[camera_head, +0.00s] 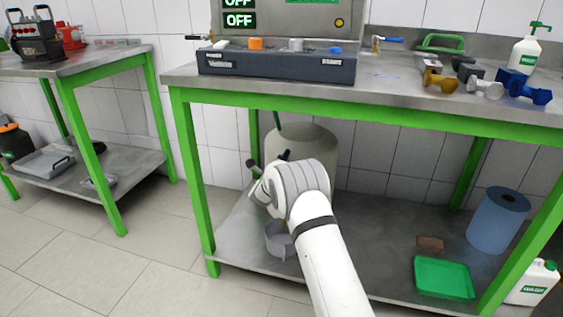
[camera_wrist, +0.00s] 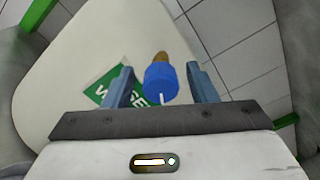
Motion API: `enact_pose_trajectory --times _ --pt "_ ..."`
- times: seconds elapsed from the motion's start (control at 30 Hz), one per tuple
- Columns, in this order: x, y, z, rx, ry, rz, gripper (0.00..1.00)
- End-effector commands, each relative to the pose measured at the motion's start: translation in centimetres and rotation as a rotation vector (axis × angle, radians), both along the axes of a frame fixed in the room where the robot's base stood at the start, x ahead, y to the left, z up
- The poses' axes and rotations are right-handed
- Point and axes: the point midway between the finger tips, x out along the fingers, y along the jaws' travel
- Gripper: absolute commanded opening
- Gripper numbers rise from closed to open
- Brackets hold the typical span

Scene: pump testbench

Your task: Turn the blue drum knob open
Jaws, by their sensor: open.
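The cream drum (camera_head: 312,142) stands on the lower shelf of the right bench, partly hidden by my arm. In the wrist view the drum (camera_wrist: 95,45) fills the upper left, with a green label (camera_wrist: 104,84). Its blue knob (camera_wrist: 162,84) has a white mark on it and sits on a brass stem (camera_wrist: 160,58). My gripper (camera_wrist: 162,86) is open, with one finger on each side of the knob and visible gaps between. In the head view the knob is hidden behind my arm, and my gripper is mostly hidden.
A grey round pan (camera_head: 281,240) stands on the lower shelf (camera_head: 370,225) below my wrist. A green tray (camera_head: 443,278), a brown block (camera_head: 430,243) and a blue roll (camera_head: 497,220) are to the right. The green bench frame (camera_head: 370,113) runs above my arm.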

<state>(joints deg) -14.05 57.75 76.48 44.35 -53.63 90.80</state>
Motion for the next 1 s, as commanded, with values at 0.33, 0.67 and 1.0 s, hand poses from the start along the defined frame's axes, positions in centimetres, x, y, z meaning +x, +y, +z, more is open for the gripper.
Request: enact_pose_trajectory --times 0.33,0.67,1.0 --pt "-3.4 1.4 0.4 -0.001 0.002 0.002 0.52" --pt "-7.2 2.6 0.0 0.000 0.001 0.001 0.52" --pt "-7.3 2.7 0.0 0.000 0.000 0.000 0.52"
